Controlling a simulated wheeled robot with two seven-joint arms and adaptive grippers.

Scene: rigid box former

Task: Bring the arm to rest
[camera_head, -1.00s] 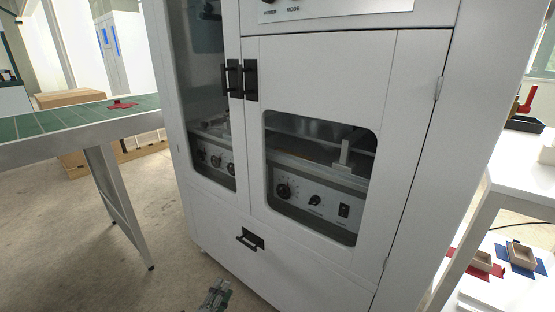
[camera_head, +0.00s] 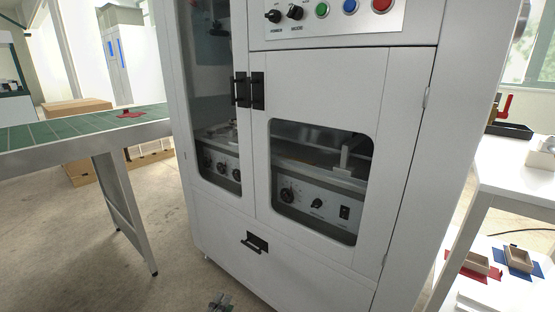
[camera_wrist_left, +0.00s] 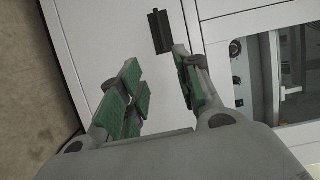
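My left gripper (camera_head: 221,301) shows at the bottom edge of the head view, low in front of the white machine cabinet (camera_head: 345,85). Only its tip is in that view. In the left wrist view the left gripper (camera_wrist_left: 158,85) has its green-padded fingers apart, with nothing between them. Beyond the fingers is the cabinet front with a black handle (camera_wrist_left: 160,32). The rest of the left arm is hidden below the head view. My right gripper is not in view.
The cabinet doors are shut, with black door handles (camera_head: 249,91) and a lower drawer handle (camera_head: 254,243). A green-topped table (camera_head: 75,130) stands at left. A white table (camera_head: 512,165) at right has small boxes (camera_head: 520,258) on its lower shelf. Floor between is clear.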

